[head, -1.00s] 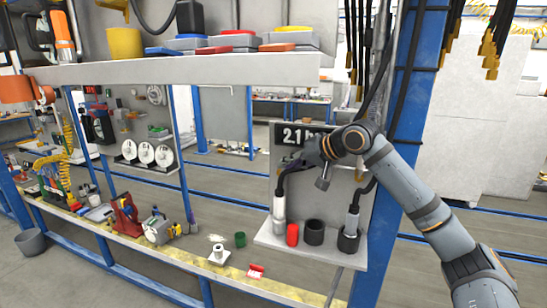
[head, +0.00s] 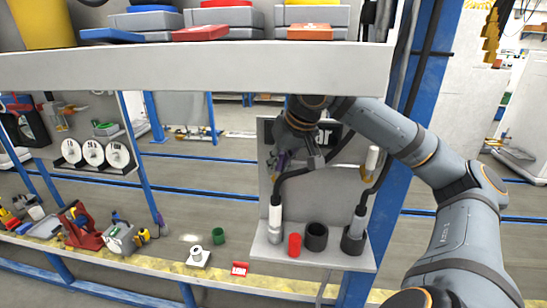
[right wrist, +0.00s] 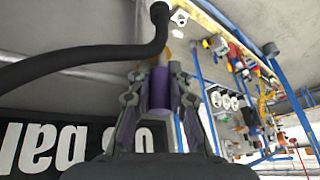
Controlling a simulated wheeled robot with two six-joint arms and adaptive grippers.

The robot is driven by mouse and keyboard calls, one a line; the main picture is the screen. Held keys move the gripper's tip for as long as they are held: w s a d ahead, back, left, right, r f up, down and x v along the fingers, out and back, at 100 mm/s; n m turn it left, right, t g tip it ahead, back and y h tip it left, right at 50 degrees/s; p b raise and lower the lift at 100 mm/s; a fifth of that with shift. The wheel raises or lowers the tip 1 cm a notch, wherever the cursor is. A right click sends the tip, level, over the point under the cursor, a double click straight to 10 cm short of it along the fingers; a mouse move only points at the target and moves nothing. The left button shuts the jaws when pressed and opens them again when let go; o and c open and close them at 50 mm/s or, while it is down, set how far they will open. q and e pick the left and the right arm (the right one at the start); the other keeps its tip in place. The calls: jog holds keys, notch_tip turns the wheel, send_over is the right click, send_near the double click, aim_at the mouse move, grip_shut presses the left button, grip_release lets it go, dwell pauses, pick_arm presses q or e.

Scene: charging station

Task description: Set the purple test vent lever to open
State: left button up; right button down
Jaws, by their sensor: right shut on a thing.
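The purple test vent lever (right wrist: 160,92) stands between the fingers of my right gripper (right wrist: 158,85) in the right wrist view. The fingers are shut on it from both sides. In the head view, my right gripper (head: 283,160) is in front of the left part of the grey panel (head: 268,190). Only a little purple shows there, and the gripper hides most of the lever. The display (head: 328,135) on the panel is mostly covered by my arm; in the wrist view its lettering (right wrist: 70,145) appears upside down. My left gripper is not in view.
Black hoses run close by my gripper to two fittings (head: 275,218) (head: 356,225) on the panel's small shelf. A red cup (head: 294,245) and a black cup (head: 316,237) stand between them. A thick shelf (head: 200,72) overhangs above, and a blue post (head: 400,170) stands at right.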

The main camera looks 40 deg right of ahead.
dwell(0.4)
jog(key=c, duration=1.2)
grip_release()
